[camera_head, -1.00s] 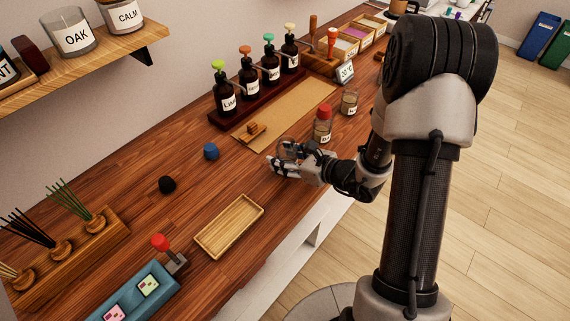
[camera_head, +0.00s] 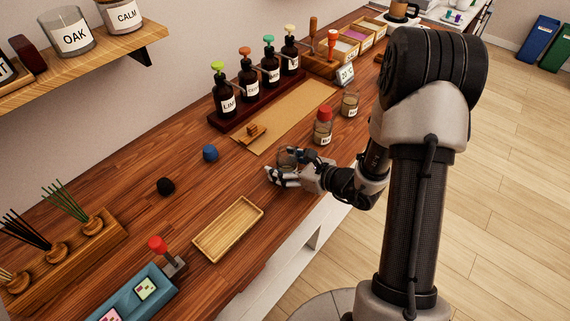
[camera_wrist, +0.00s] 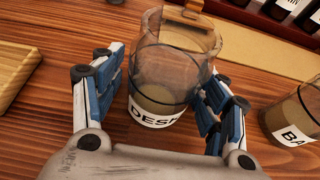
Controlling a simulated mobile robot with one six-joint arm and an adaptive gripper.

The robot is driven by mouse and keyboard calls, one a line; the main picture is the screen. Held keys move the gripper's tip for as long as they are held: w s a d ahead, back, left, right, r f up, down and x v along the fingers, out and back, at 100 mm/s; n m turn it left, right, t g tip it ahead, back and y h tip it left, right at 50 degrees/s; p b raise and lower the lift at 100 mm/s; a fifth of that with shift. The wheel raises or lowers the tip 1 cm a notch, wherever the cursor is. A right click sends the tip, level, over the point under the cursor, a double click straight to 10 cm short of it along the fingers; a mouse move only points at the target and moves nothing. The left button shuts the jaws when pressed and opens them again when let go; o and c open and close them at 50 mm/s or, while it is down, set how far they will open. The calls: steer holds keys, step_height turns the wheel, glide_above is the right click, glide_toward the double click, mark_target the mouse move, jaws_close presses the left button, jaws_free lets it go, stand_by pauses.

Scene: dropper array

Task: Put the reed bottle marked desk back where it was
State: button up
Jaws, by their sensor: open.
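The clear glass bottle marked DESK (camera_wrist: 160,90) stands between my gripper's fingers in the wrist view, its label facing the wrist. It is open-topped, with pale brown contents low inside. In the head view its glass (camera_head: 288,159) shows partly, behind my gripper (camera_head: 281,175), which hides the rest. My gripper (camera_wrist: 163,100) is open, with one blue-padded finger on each side of the bottle. The right finger is very close to the glass; I cannot tell whether it touches.
A wooden tray (camera_head: 228,230) lies to the left. A red-capped jar (camera_head: 323,128) and another glass jar (camera_head: 349,104) stand to the right. Pump bottles (camera_head: 249,77) line the back. A wooden reed holder (camera_head: 68,262) is at far left.

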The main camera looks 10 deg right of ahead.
steer(key=shift+r+p, duration=0.3)
steer(key=p+v, duration=0.2)
steer(key=v, duration=0.9)
steer(key=shift+s+d+p, duration=0.2)
steer(key=shift+s+p, duration=0.05)
steer(key=shift+p, duration=0.1)
steer(key=s+a+r+n+g, duration=0.9)
steer(key=s+a+r+n, duration=0.4)
steer(key=n, duration=0.5)
steer(key=s+d+r+n+t+h, duration=0.2)
steer(key=s+d+r+n+h, duration=0.4)
steer(key=n, duration=0.4)
steer(key=shift+s+d+n+t+h, duration=0.15)
steer(key=shift+d+n+t+h, duration=0.35)
steer(key=shift+h, duration=0.4)
steer(key=shift+d, duration=0.1)
